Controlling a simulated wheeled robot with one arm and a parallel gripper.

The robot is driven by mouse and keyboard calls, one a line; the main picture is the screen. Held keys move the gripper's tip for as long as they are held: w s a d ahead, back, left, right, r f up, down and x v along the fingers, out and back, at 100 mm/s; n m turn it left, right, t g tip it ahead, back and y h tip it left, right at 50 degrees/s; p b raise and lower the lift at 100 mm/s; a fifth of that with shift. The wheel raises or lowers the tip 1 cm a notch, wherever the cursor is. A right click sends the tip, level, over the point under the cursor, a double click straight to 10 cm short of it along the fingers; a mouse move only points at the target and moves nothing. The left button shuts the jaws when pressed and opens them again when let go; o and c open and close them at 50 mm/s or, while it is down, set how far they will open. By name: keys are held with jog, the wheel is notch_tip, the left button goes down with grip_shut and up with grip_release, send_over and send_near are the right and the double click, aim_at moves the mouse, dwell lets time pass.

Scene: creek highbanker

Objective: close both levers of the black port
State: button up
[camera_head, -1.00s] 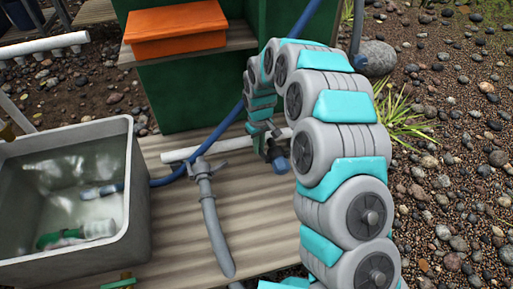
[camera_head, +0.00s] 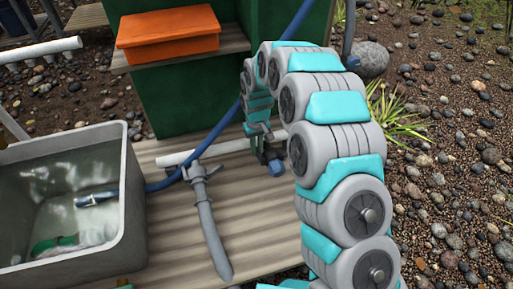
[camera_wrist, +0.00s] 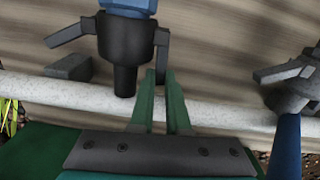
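The black port (camera_wrist: 125,45) is at the top middle of the wrist view, joined to a blue fitting (camera_wrist: 130,5). Its left lever (camera_wrist: 76,35) sticks outward, away from the body. Its right lever (camera_wrist: 162,50) is bent along the body. My gripper (camera_wrist: 160,75) has two green fingers with a narrow gap between them. The end of the right lever is at their tips; I cannot tell whether they touch it. In the head view my gripper (camera_head: 258,130) is at the port, which is small and partly hidden by my arm.
A white pipe (camera_wrist: 215,112) runs beneath the port and fingers. A grey levered fitting (camera_wrist: 290,85) with a blue hose is to the right; it also shows in the head view (camera_head: 195,172). A grey water basin (camera_head: 132,220) and an orange box (camera_head: 168,32) stand nearby on the left.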

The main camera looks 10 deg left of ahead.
jog(key=o, duration=0.4)
jog(key=shift+o, duration=0.2)
